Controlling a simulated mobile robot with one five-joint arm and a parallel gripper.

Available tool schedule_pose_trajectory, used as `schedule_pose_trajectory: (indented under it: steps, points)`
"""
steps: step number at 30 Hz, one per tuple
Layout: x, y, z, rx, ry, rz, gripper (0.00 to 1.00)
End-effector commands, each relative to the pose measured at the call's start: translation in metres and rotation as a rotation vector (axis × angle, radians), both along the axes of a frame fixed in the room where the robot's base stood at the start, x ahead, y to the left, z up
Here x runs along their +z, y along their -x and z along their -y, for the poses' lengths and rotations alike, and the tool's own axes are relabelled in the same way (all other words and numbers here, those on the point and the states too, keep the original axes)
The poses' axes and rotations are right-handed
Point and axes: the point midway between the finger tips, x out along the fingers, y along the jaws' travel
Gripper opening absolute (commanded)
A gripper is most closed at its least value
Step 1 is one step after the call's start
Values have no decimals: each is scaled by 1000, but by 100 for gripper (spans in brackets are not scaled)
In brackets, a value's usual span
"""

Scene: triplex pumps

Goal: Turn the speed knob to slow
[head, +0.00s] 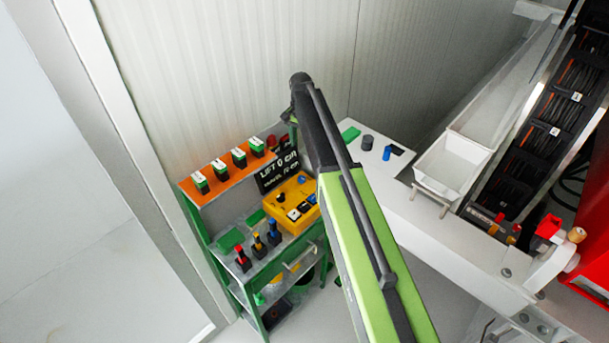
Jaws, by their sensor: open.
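A yellow control box (291,204) stands on the green-framed shelf unit. A dark round knob (281,198) sits on its left part and a blue knob (301,180) near its back right corner. Several small black, white and blue switches line its front. I cannot read which knob sets the speed or where it points. My gripper (291,117) is at the far end of my green and black arm, above and behind the box and apart from it. It is open, seen small and mostly hidden by the arm; its fingertips are not clear.
Green-and-black switches line an orange top shelf (207,181). Coloured levers (258,243) stand left of the box. A white bench (440,223) lies right of my arm, and ribbed wall behind.

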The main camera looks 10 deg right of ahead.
Motion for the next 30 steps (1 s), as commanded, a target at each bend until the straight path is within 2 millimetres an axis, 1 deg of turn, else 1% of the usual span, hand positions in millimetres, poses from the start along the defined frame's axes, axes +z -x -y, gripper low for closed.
schedule_pose_trajectory:
  steps: [5,8,11,27,30]
  points:
    - [-9,1,0,1,0,0,51]
    - [-22,1,0,2,0,0,51]
    - [-40,1,0,2,1,1,51]
    - [-151,1,1,2,0,0,51]
    - [-167,1,1,2,0,0,51]
